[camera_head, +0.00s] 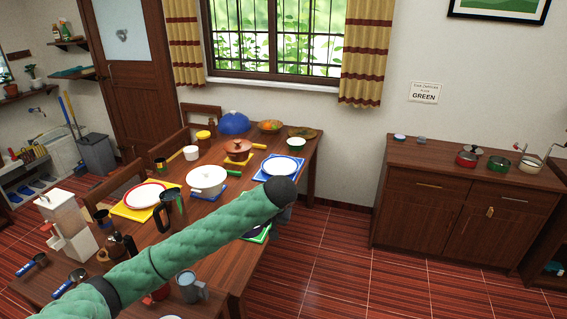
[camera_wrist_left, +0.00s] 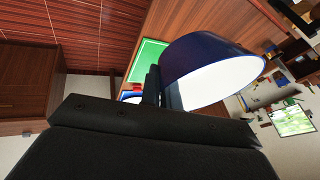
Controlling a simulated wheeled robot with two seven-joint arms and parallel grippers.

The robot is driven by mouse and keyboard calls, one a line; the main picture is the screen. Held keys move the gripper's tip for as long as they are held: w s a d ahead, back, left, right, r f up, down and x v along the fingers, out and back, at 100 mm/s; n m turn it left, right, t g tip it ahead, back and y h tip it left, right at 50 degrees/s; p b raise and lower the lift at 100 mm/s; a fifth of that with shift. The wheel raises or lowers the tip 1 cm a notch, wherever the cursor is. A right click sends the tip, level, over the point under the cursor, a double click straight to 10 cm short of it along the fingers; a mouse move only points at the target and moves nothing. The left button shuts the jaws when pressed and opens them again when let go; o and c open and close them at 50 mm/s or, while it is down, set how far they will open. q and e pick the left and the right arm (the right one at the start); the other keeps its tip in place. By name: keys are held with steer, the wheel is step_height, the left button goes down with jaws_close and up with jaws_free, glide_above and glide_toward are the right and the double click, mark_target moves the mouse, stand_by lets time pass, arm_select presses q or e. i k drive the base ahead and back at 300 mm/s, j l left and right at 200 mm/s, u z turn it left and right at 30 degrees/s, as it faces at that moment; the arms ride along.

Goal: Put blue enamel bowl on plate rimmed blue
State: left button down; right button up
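The blue enamel bowl (camera_wrist_left: 190,66), dark blue outside and white inside, is large and close in the left wrist view. My left gripper (camera_wrist_left: 152,86) has a dark finger against or right beside the bowl's outer wall near the rim. Any second finger is hidden, so its grip is unclear. In the head view my left gripper (camera_head: 281,216) is mostly behind my green-sleeved arm, over the table's right edge. A blue-rimmed white plate (camera_head: 279,166) lies on a blue mat at the table's far right. My right gripper is not in view.
A green mat (camera_wrist_left: 150,58) lies behind the bowl. A white pot (camera_head: 206,180), a brown pot (camera_head: 238,150), a red-rimmed plate (camera_head: 146,195), a dark mug (camera_head: 172,212) and a small green-and-white bowl (camera_head: 296,144) stand on the table. A cabinet (camera_head: 455,205) stands right, across open floor.

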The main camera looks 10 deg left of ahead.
mark_target(275, 170)
steer(key=i+l+u, duration=0.1)
steer(key=i+l, duration=0.25)
steer(key=i, duration=0.25)
steer(key=i+l+u, duration=0.15)
steer(key=i+l, duration=0.25)
steer(key=i, duration=0.15)
steer(key=i+l, duration=0.1)
steer(key=i, duration=0.35)
steer(key=i+l+u, duration=0.15)
steer(key=i, duration=0.3)
steer(key=i+l, duration=0.15)
steer(key=i, duration=0.3)
steer(key=u, duration=0.05)
